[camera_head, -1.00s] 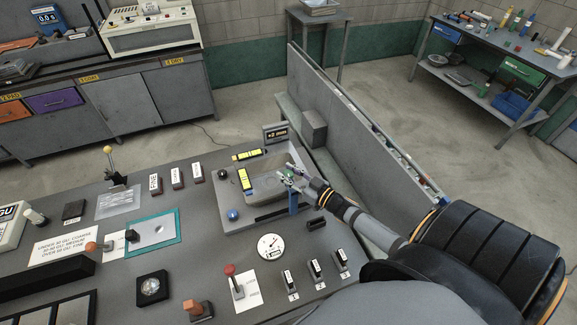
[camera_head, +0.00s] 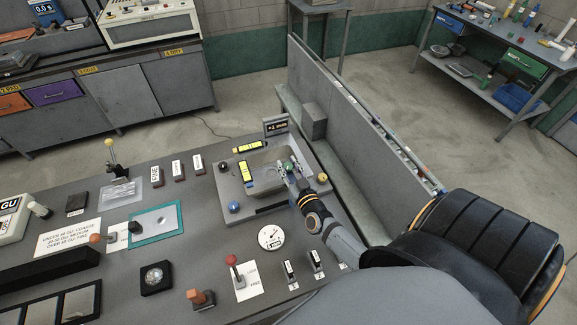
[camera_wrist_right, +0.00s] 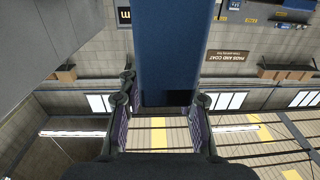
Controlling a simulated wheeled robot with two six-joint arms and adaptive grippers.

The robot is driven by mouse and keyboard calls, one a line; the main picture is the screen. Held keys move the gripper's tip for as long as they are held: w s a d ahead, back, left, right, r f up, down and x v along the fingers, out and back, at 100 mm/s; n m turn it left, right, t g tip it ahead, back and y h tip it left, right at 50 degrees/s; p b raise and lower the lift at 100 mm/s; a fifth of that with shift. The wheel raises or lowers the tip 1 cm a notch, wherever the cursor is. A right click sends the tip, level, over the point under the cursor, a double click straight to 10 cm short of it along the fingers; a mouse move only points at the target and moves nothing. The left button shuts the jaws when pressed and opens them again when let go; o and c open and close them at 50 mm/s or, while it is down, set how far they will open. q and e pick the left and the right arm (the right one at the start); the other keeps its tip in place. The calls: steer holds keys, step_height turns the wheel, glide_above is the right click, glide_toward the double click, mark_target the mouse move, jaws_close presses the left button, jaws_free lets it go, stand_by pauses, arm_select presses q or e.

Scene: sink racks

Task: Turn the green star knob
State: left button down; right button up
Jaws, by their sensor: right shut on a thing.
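The fingers cover part of the knob. In the right wrist view the fingers (camera_wrist_right: 162,105) show on either side of a wide blue bar (camera_wrist_right: 168,45), and the green knob cannot be made out there. My left gripper is not in view.
A blue ball knob (camera_head: 233,208) and a yellow ball knob (camera_head: 322,177) sit at other tray corners. Yellow level vials (camera_head: 248,147) and a small display (camera_head: 276,127) are beside the basin. A grey partition (camera_head: 345,115) stands to the right.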

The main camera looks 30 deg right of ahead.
steer(key=o, duration=1.2)
steer(key=shift+r, duration=0.1)
steer(key=s, duration=0.4)
steer(key=s+a, duration=0.1)
steer(key=s, duration=0.3)
steer(key=s+a, duration=0.1)
steer(key=s, duration=0.2)
steer(key=shift+s+a, duration=0.15)
steer(key=shift+s, duration=0.25)
